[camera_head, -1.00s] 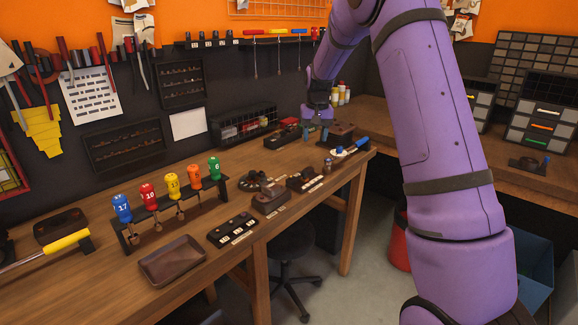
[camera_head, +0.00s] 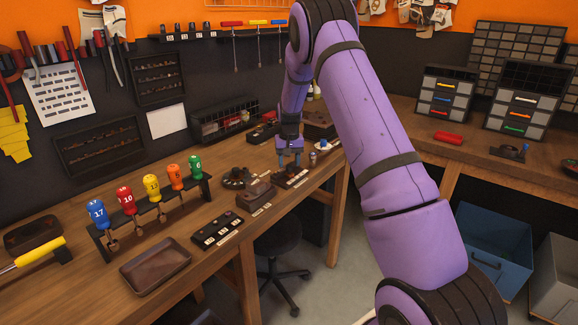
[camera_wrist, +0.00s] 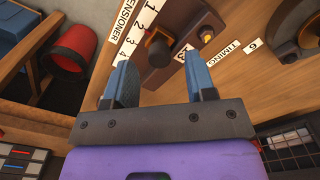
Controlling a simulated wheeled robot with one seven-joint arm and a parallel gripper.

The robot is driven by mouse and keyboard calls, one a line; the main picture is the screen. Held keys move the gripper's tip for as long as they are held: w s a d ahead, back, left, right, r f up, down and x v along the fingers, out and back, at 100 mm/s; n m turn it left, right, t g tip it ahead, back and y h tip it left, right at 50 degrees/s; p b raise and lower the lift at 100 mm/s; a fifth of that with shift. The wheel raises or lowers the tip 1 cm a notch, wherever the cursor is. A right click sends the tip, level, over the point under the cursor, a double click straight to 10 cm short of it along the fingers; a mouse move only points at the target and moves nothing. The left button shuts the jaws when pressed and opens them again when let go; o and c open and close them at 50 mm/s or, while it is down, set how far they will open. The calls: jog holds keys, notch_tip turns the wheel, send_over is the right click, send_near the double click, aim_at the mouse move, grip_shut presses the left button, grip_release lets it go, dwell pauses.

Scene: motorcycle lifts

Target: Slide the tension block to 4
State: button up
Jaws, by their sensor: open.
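The tensioner is a dark brown base (camera_wrist: 190,32) on the wooden bench. A white strip (camera_wrist: 134,34) beside it reads TENSIONER, with numbers from 1 to 4. The tension block (camera_wrist: 157,47), dark with an orange-brown top, sits roughly across from the 3; the exact mark is hard to tell. My gripper (camera_wrist: 161,82) is open and empty, its blue fingers on either side of the block's line in the wrist view; contact cannot be seen. In the head view my gripper (camera_head: 290,163) is low over the tensioner (camera_head: 291,179), whose block is mostly hidden.
A TIMING strip (camera_wrist: 220,61) and a round dark fixture (camera_wrist: 298,30) lie beside the tensioner. In the head view, a brown block fixture (camera_head: 257,192) stands left and a blue-handled piece (camera_head: 327,144) right. The bench's front edge is close.

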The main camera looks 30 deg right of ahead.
jog(key=shift+f, duration=1)
grip_shut()
jog(key=d, duration=0.1)
jog(key=w+d, duration=0.1)
jog(key=d, duration=0.2)
jog(key=shift+w+d, duration=0.25)
jog(key=shift+w, duration=0.1)
grip_release()
notch_tip(320, 180, up, 11)
